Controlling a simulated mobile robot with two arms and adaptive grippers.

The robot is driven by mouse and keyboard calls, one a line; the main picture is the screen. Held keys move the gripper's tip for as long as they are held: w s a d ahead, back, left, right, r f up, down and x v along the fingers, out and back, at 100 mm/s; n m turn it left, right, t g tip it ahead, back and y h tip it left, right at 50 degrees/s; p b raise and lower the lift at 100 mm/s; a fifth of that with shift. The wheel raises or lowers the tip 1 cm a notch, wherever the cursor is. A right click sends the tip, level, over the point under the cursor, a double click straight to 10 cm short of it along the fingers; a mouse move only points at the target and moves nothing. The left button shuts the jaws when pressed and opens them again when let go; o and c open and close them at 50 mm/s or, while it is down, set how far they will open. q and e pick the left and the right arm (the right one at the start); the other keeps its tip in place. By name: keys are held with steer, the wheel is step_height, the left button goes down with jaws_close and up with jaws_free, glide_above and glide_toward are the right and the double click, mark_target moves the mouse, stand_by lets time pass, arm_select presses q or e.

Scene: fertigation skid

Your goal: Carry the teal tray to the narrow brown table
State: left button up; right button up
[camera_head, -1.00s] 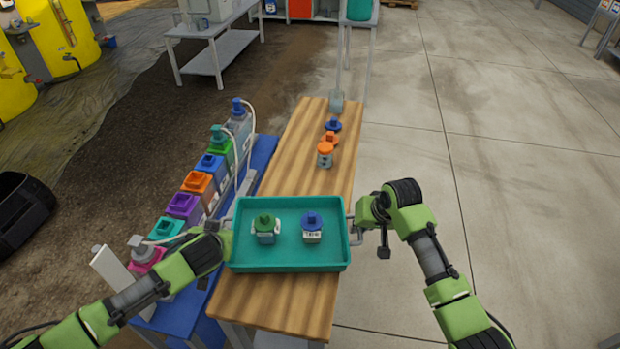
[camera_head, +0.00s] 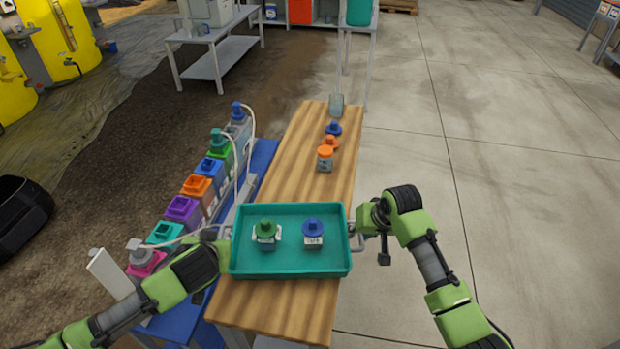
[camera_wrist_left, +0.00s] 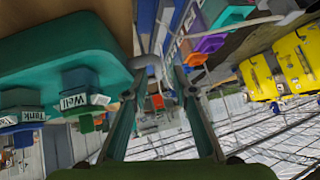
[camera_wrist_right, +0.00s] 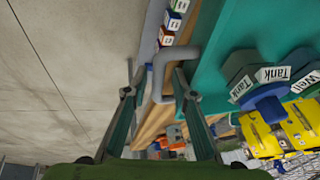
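The teal tray (camera_head: 290,270) is over the near part of the narrow brown table (camera_head: 275,310), level, about as wide as the tabletop. It seems to rest there, but its underside is hidden.
A blue bench (camera_head: 258,160) with a row of colored-capped containers (camera_head: 197,186) stands close along the table's left side. Open concrete floor (camera_head: 520,200) lies to the right.

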steer(key=shift+r, duration=0.1)
arm_select(q)
steer(key=a+v, duration=0.1)
steer(key=v, duration=0.6)
steer(key=shift+d, duration=0.4)
arm_select(e)
steer(key=v, duration=1.2)
arm_select(q)
steer(key=shift+s, duration=0.1)
